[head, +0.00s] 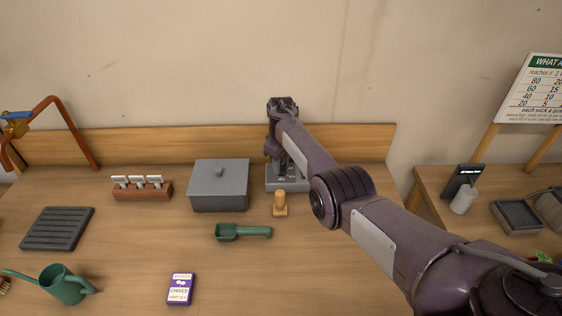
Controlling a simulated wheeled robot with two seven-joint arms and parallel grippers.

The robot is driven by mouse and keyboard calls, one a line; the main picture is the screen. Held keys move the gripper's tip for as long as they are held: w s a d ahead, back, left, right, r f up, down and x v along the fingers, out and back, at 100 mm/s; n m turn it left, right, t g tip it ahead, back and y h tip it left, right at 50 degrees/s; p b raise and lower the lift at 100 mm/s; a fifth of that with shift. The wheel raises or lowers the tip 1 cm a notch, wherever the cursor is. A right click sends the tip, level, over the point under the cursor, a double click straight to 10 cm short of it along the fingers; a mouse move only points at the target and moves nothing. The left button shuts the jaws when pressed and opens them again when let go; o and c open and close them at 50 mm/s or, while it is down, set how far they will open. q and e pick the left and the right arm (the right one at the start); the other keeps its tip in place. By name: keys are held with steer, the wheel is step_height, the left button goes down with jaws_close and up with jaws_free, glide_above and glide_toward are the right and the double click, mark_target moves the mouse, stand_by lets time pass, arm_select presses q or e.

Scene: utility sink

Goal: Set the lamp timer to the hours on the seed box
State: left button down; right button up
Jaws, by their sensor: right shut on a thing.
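The lamp timer appears to be the low grey box (288,187) at the back of the bench, against the wooden backboard. My right gripper (284,168) points down onto it and is shut on a part of it; my arm and the gripper hide that part, and I cannot read its setting. The seed box (181,289) is a small purple and white packet at the front of the bench. It reads "CHIVES", with a smaller line below that seems to start with "LIGHT" and is too small to read surely. My left gripper is not in view.
A grey lidded box (219,186) stands left of the timer, a wooden stamp-like peg (280,204) just in front. A green scoop (243,232), watering can (63,284), labelled rack (142,190) and dark ribbed tray (58,229) are around.

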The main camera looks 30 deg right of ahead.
steer(key=m, duration=0.4)
steer(key=shift+m, duration=0.3)
steer(key=m, duration=0.3)
steer(key=shift+m, duration=0.3)
steer(key=m, duration=0.4)
steer(key=shift+b, duration=0.3)
steer(key=shift+m+b, duration=0.3)
steer(key=shift+m, duration=1.8)
steer(key=o, duration=1)
steer(key=shift+r, duration=3.95)
